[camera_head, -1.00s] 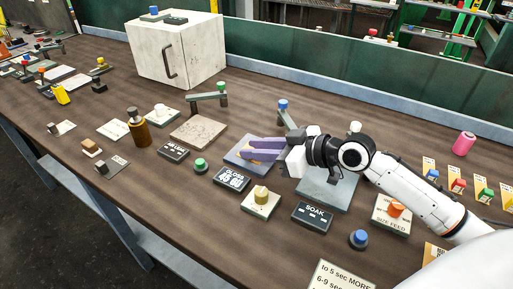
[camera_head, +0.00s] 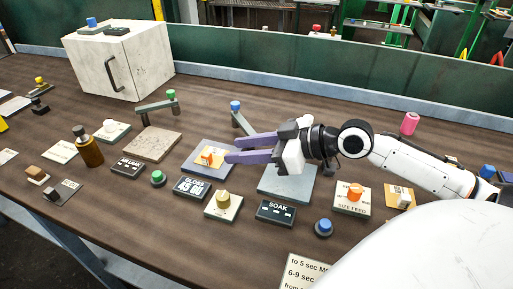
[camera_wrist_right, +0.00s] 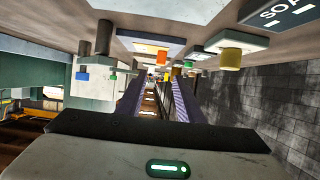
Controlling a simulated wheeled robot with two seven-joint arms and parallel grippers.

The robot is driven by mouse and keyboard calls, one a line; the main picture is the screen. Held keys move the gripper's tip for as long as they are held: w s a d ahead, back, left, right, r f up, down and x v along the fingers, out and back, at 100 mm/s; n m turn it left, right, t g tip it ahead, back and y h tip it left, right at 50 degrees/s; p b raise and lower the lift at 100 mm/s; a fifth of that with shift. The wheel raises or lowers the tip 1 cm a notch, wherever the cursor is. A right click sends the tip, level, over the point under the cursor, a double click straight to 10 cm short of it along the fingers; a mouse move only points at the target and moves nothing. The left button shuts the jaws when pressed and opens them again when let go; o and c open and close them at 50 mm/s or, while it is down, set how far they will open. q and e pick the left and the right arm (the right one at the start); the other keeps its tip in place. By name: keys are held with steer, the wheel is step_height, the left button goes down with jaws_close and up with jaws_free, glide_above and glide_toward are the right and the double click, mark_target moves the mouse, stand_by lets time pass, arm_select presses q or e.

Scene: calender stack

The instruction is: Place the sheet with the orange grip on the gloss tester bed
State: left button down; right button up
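The sheet with the orange grip (camera_head: 207,154) lies on the blue-grey gloss tester bed (camera_head: 193,167), behind the GLOSS display (camera_head: 192,188). In the right wrist view, which is upside down, the orange grip (camera_wrist_right: 162,58) shows beyond the empty gap between the fingers (camera_wrist_right: 155,90). My left gripper is not in view.
A hinged arm with a blue knob (camera_head: 236,106) stands behind the bed. A grey soak plate (camera_head: 287,188) lies under my right wrist. A yellow-knobbed block (camera_head: 223,200), a green button (camera_head: 158,177) and a brown bottle (camera_head: 88,148) stand nearby.

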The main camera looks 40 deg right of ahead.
steer(key=shift+v, duration=1.85)
